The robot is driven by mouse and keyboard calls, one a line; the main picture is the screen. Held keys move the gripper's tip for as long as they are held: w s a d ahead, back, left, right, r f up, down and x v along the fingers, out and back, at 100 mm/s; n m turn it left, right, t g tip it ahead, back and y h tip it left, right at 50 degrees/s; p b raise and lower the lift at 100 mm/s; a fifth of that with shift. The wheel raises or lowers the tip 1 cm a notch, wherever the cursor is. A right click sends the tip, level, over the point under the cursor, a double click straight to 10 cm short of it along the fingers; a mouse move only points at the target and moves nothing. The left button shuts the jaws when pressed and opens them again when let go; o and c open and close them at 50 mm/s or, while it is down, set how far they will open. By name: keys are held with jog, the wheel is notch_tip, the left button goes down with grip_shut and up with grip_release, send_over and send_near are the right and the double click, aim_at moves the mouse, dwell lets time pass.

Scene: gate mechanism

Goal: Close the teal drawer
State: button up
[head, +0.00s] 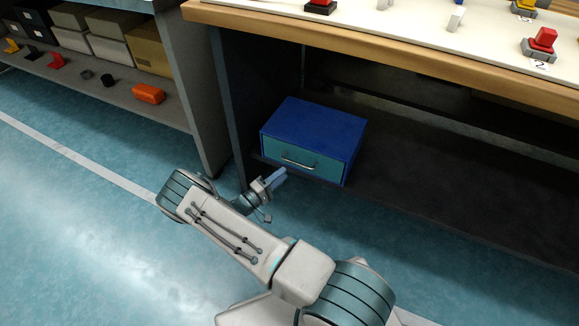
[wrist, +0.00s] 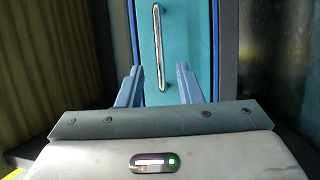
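The teal drawer (head: 305,160) is the front of a blue box (head: 315,122) on the dark lower shelf under the workbench. Its front looks about level with the box's front edges, though I cannot tell whether it stands slightly out. A silver bar handle (head: 298,161) crosses the drawer front. In the wrist view the drawer front (wrist: 178,52) is ahead and its handle (wrist: 159,48) runs upright in the picture. My gripper (head: 282,176) is just in front of the drawer's lower left. In the wrist view its fingers (wrist: 158,84) are spread apart, with nothing held between them.
The workbench (head: 420,62) overhangs the box, with a dark leg (head: 230,110) to its left. A grey shelf unit (head: 110,85) with boxes and an orange block (head: 148,93) stands farther left. The blue floor (head: 80,240) is clear.

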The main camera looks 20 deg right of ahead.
jog(key=v, duration=0.7)
jog(key=shift+p, duration=0.45)
jog(key=shift+a, duration=0.1)
